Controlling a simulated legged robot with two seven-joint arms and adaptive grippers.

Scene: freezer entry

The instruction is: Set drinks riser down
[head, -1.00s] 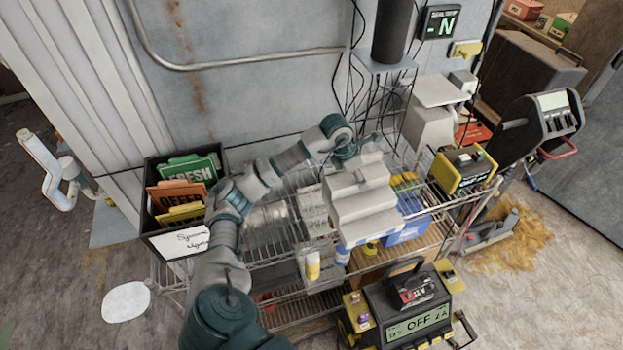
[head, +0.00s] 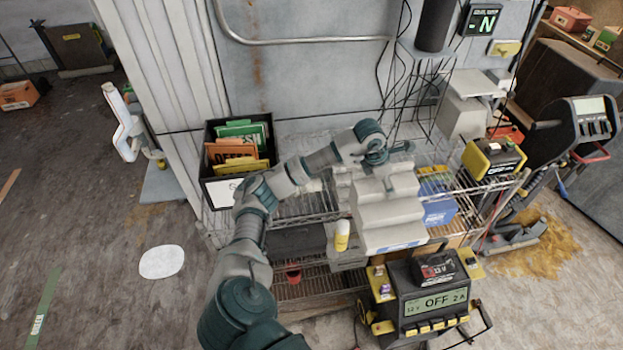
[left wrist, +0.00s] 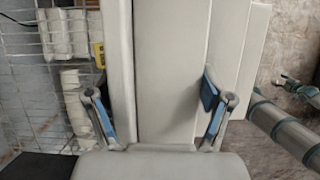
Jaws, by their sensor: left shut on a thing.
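The drinks riser (head: 388,208) is a pale grey-white stepped block, near the middle of the head view, in front of the wire shelving. My left gripper (head: 376,156) is shut on its upper back part. In the left wrist view, my left gripper's fingers (left wrist: 155,92) straddle a pale panel of the riser (left wrist: 166,50). The riser covers part of the wire shelf (head: 302,207); I cannot tell whether it touches the shelf or hangs above it. My right gripper is not in view.
A black bin of coloured folders (head: 208,170) stands left of the shelf. A blue box (head: 438,208) and a yellow-black device (head: 492,158) sit to the right. A yellow-white bottle (head: 342,235) is close to the riser's left side. A charger (head: 425,298) stands in front.

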